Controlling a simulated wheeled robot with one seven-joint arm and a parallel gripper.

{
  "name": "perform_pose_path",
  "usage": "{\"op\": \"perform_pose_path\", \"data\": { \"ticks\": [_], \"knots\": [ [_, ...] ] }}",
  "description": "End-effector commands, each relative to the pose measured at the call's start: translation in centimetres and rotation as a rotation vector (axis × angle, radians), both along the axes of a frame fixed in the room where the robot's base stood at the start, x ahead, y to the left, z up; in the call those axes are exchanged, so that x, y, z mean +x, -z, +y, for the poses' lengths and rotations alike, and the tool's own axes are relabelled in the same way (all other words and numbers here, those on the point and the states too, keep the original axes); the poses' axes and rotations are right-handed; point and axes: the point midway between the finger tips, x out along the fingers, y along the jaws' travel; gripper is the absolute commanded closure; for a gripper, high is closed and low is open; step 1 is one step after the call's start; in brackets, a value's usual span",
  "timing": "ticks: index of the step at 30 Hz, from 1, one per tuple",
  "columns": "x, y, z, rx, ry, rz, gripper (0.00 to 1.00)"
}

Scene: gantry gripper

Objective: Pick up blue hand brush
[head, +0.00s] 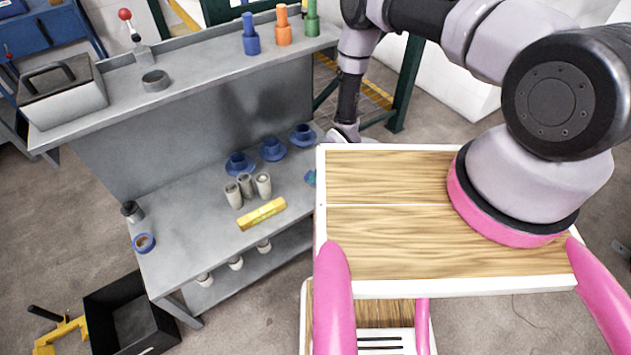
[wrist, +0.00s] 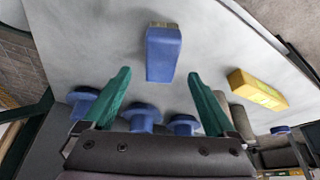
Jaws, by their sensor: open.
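The blue hand brush (wrist: 163,55) lies on the grey bench top in the wrist view, with pale bristles at its far end. In the head view only a small blue piece of it (head: 310,177) shows beside my wooden top, which hides the rest. My gripper (wrist: 160,74) is open, its two green fingers spread wide. The near end of the brush appears between the fingertips, and the rest reaches beyond them. The fingers do not touch it. In the head view my gripper (head: 345,133) is above the right end of the bench, partly hidden by my own body.
On the bench (head: 180,240) stand several blue flanged parts (head: 272,149), grey cylinders (head: 247,185) and a yellow block (head: 262,214); the block also shows right of the brush in the wrist view (wrist: 257,90). A raised shelf (head: 195,75) runs along the back.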

Motion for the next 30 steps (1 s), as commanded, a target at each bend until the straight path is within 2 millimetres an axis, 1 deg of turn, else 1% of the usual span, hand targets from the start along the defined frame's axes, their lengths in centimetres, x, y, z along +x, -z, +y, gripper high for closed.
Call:
{"op": "perform_pose_path", "data": {
  "ticks": [2, 9, 12, 15, 20, 21, 23, 24, 26, 27, 28, 30],
  "knots": [
    [0.2, 0.5, 0.3, 0.001, 0.000, -0.001, 0.09],
    [0.9, 3.6, 1.7, 0.001, -0.001, -0.001, 0.09],
    [1.1, 4.5, 2.0, 0.000, -0.001, 0.000, 0.09],
    [1.2, 4.8, 2.1, 0.000, -0.001, 0.000, 0.09],
    [1.2, 4.8, 2.1, 0.000, -0.001, 0.000, 0.09],
    [1.2, 4.8, 2.0, 0.000, -0.001, 0.000, 0.16],
    [1.2, 4.7, 2.0, 0.000, -0.001, 0.000, 0.39],
    [1.2, 4.7, 2.0, 0.000, -0.001, 0.000, 0.55],
    [1.2, 4.7, 2.0, 0.000, 0.000, 0.000, 0.78],
    [1.2, 4.7, 2.0, 0.000, 0.000, 0.000, 0.93],
    [1.2, 4.7, 2.0, 0.000, 0.000, 0.000, 1.00],
    [1.2, 4.7, 2.0, 0.000, 0.000, 0.000, 1.00]
  ]
}}
